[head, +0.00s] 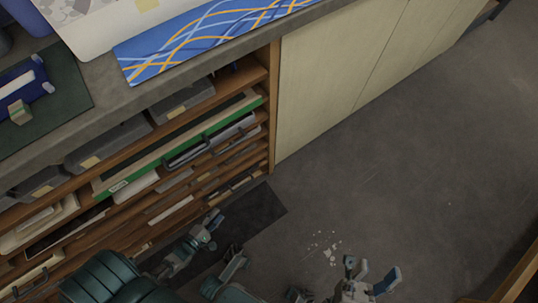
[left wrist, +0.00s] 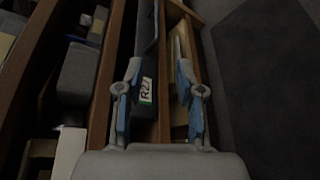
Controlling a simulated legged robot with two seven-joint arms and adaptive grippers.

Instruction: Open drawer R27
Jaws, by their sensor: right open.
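Drawer R27 shows in the left wrist view as a narrow dark front with a white and green "R27" label (left wrist: 147,91). A dark bar (left wrist: 149,28), which looks like its handle, lies beyond the label. My left gripper (left wrist: 160,68) is open, its blue-padded fingers apart on either side of the label area, with nothing held. In the head view my left gripper (head: 212,221) is low in front of the shelving; whether it touches the drawer cannot be told. My right gripper (head: 371,272) is open and empty over the floor, away from the cabinet.
The wooden shelving (head: 272,110) holds several drawers and trays, including a green-edged one (head: 190,145). A counter (head: 100,90) above carries a blue patterned sheet (head: 205,40). Pale cabinet doors (head: 330,85) stand to the right. White scraps (head: 328,248) lie on the otherwise open floor (head: 400,180).

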